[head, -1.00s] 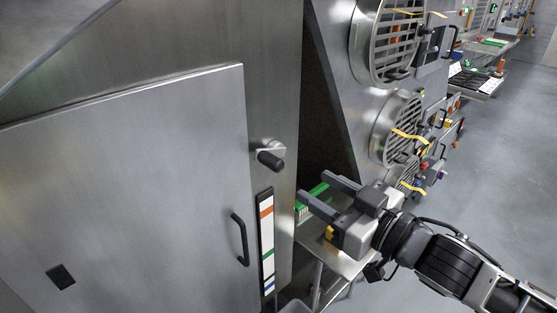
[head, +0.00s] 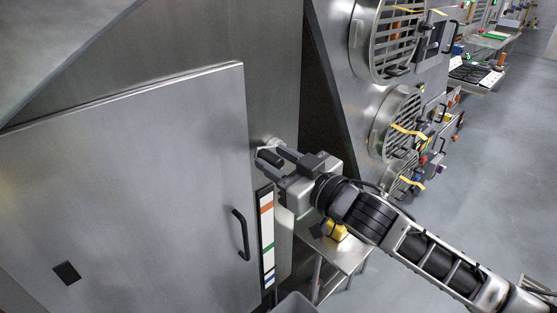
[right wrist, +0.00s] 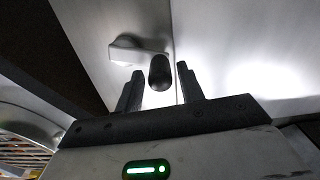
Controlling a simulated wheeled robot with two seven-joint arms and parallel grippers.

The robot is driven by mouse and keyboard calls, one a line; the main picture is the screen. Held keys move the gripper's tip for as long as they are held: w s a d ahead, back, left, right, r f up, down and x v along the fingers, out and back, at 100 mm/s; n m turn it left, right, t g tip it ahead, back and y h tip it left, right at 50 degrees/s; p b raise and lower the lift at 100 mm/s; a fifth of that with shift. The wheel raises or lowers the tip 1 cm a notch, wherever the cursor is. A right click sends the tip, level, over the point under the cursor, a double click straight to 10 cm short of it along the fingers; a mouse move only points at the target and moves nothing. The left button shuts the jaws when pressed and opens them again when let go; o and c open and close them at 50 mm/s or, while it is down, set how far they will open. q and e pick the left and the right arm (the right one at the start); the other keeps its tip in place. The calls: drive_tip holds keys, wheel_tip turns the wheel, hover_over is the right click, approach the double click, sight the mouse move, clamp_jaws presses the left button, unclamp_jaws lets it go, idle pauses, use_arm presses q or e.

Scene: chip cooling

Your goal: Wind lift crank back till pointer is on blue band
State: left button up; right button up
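The lift crank, a silver arm with a black knob (head: 269,157), sits on the steel cabinet front above the scale. In the right wrist view the silver crank arm (right wrist: 132,50) points right to its black knob (right wrist: 159,73). My right gripper (head: 276,163) is open at the knob. The wrist view shows its fingers (right wrist: 159,90) either side of the knob, with gaps. The upright white scale (head: 267,228) has orange, green and blue bands, the blue near the bottom. I cannot make out the pointer. My left gripper is not in view.
A steel door with a black handle (head: 241,235) is left of the scale. Round grilled vents (head: 403,122) stand on the machine to the right. A small steel table (head: 345,253) with a yellow item is below my right arm. Open grey floor lies at right.

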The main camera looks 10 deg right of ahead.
clamp_jaws()
drive_tip(key=shift+s+f+n+p, duration=0.1)
drive_tip(key=shift+f+n+p, duration=0.3)
drive_tip(key=shift+n, duration=0.7)
drive_tip(key=f+n, duration=0.1)
drive_tip(key=n, duration=0.2)
drive_tip(key=shift+a+f, duration=0.1)
drive_tip(key=shift+f, duration=0.25)
drive_tip(key=w+d+f+n, duration=0.2)
drive_tip(key=d+f+n, duration=0.2)
drive_tip(key=n, duration=1.1)
drive_tip(key=shift+w+n, duration=0.35)
drive_tip(key=shift+n, duration=0.05)
drive_tip(key=shift+f, duration=0.1)
